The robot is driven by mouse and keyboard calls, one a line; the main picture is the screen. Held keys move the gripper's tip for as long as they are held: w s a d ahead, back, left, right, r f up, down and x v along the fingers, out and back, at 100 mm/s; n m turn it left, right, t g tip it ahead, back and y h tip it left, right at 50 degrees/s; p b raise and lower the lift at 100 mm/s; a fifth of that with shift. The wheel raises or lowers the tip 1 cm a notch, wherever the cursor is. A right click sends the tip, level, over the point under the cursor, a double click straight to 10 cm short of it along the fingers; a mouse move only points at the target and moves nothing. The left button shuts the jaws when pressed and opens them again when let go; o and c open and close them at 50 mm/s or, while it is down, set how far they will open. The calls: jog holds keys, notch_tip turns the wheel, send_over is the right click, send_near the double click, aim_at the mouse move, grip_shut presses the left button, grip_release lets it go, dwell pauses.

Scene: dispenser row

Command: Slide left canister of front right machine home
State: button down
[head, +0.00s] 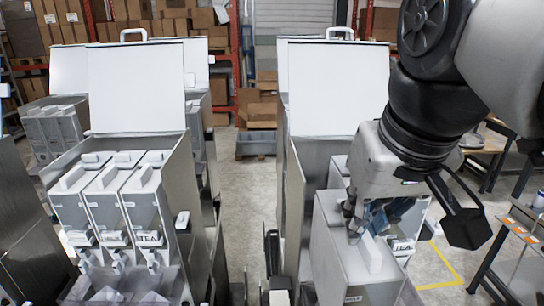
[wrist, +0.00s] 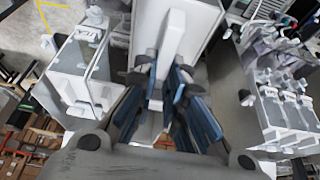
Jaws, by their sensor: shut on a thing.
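The front right machine (head: 297,205) stands with its white lid panel (head: 338,85) raised. Its left canister (head: 335,262) is a pale box with a raised handle ridge on top and a small label low on its front. It reaches nearer to the camera than the canister (head: 403,243) to its right. My gripper (head: 354,222) comes down from the upper right and is shut on the handle ridge. In the wrist view, the blue-padded fingers (wrist: 164,88) close around the ridge of the white canister (wrist: 192,25). The canister's lower part and its seat are hidden.
The front left machine (head: 172,190) holds three canisters (head: 110,190) under a raised lid. An open concrete aisle (head: 247,190) runs between the machines. Tables (head: 520,235) stand at the right, beyond a yellow floor line. Shelves with cartons (head: 150,20) stand behind.

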jog(key=shift+w+p, duration=0.65)
jog(key=shift+w, duration=2)
jog(key=w+p, duration=0.3)
jog(key=w, duration=0.5)
jog(key=shift+f, duration=0.15)
jog(key=shift+w+f+b, duration=0.3)
jog(key=shift+w+f, duration=0.4)
jog(key=shift+f, duration=0.1)
